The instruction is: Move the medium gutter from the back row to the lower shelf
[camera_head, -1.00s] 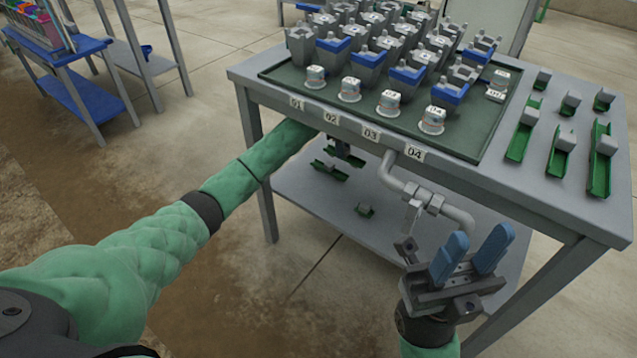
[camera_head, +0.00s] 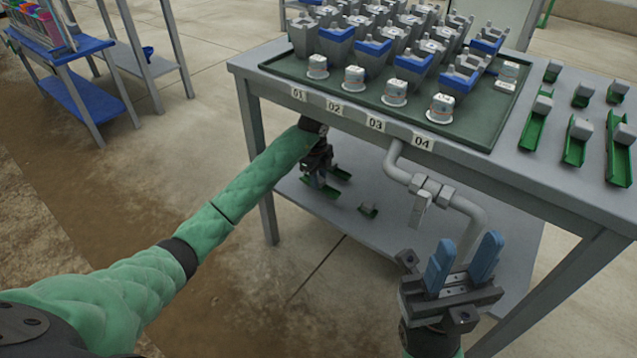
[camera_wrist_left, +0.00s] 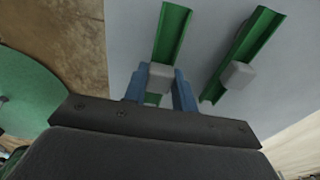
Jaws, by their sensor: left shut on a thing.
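My left gripper (camera_head: 317,172) is under the table top, low over the lower shelf (camera_head: 400,240). In the left wrist view its blue fingers (camera_wrist_left: 159,88) are shut on the grey block of a green gutter (camera_wrist_left: 172,32). This gutter also shows in the head view (camera_head: 320,190), partly hidden by the gripper. I cannot tell whether it touches the shelf. A second green gutter with a grey block (camera_wrist_left: 250,45) lies beside it on the shelf, apart from it. My right gripper (camera_head: 463,266) is open and empty in front of the table.
Two rows of gutters with grey blocks, including this one (camera_head: 577,150), stand at the table's right. A dark tray (camera_head: 470,135) holds pots and cups. A grey pipe with a valve (camera_head: 430,188) hangs below the front edge.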

